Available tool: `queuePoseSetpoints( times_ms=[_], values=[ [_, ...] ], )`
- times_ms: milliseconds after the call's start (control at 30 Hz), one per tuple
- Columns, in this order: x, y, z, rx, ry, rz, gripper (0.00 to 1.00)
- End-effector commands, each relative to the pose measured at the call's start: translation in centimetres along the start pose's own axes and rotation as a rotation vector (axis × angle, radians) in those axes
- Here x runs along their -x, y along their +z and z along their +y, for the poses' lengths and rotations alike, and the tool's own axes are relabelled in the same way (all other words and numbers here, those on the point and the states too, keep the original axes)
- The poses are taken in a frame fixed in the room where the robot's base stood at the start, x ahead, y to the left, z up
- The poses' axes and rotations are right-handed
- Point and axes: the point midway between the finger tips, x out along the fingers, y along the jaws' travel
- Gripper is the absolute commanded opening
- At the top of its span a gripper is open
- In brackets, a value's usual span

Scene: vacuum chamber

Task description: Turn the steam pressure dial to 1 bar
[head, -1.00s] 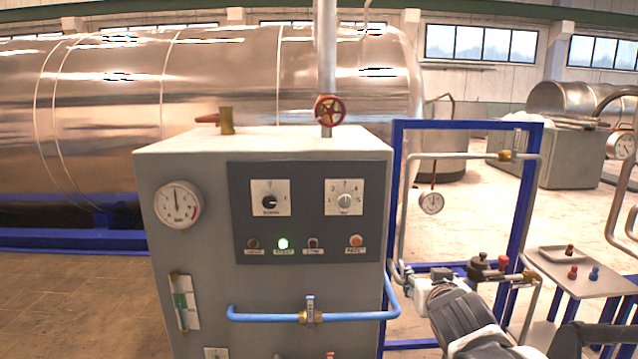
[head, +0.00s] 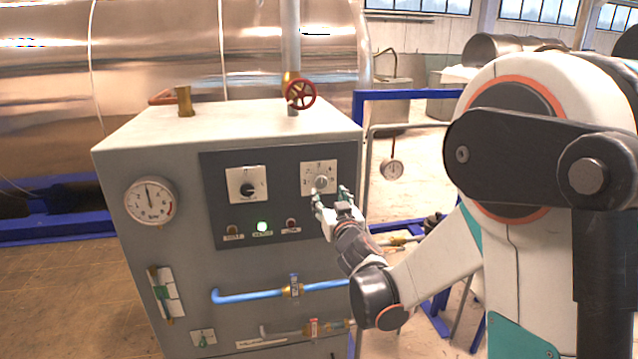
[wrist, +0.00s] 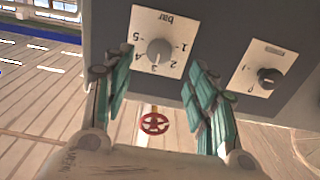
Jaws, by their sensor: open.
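In the wrist view the plate appears upside down, with the word "bar" and numbers around the knob (wrist: 159,52). I cannot tell which number the knob points to. My gripper (head: 332,198) is just below and in front of the dial, open and empty. In the wrist view its two teal-padded fingers (wrist: 160,85) stand apart, one to each side of the knob's line, and do not appear to touch it.
A black selector knob (head: 247,189) is left of the dial. Indicator lamps (head: 263,227), one lit green, sit below. A pressure gauge (head: 150,201) is at the cabinet's left. A blue pipe (head: 255,295) crosses lower down. A red handwheel (head: 300,94) is above the cabinet.

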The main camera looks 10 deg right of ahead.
Motion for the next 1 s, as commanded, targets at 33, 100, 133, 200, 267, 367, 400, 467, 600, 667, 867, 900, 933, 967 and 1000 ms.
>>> queuePoseSetpoints(
  times_ms=[33, 100, 133, 200, 267, 367, 400, 467, 600, 667, 867, 900, 933, 967, 1000],
  values=[
    [-1.1, 0.0, 0.0, 0.0, 0.0, 0.0, 0.52],
    [-2.5, 0.0, 0.0, 0.001, 0.0, 0.0, 0.52],
    [-3.1, 0.0, 0.0, 0.0, 0.0, 0.0, 0.52],
    [-4.5, 0.0, 0.0, 0.001, 0.0, 0.0, 0.52],
    [-5.6, 0.0, 0.0, 0.0, 0.0, -0.001, 0.52],
    [-7.3, 0.0, 0.0, 0.0, 0.001, -0.001, 0.52],
    [-7.8, 0.0, 0.0, 0.0, 0.001, -0.001, 0.52],
    [-8.5, 0.0, 0.0, 0.0, 0.001, -0.001, 0.52],
    [-9.7, 0.0, 0.0, 0.0, 0.001, -0.001, 0.52],
    [-9.9, 0.0, 0.0, 0.0, 0.001, -0.001, 0.52],
    [-10.0, 0.0, 0.0, 0.0, 0.001, -0.001, 0.52],
    [-10.0, 0.0, 0.0, 0.0, 0.001, -0.001, 0.52],
    [-10.0, 0.0, 0.0, 0.0, 0.001, -0.001, 0.52],
    [-10.0, 0.0, 0.0, 0.0, 0.001, -0.001, 0.52],
    [-10.0, 0.0, 0.0, 0.0, 0.001, -0.001, 0.43]
  ],
)
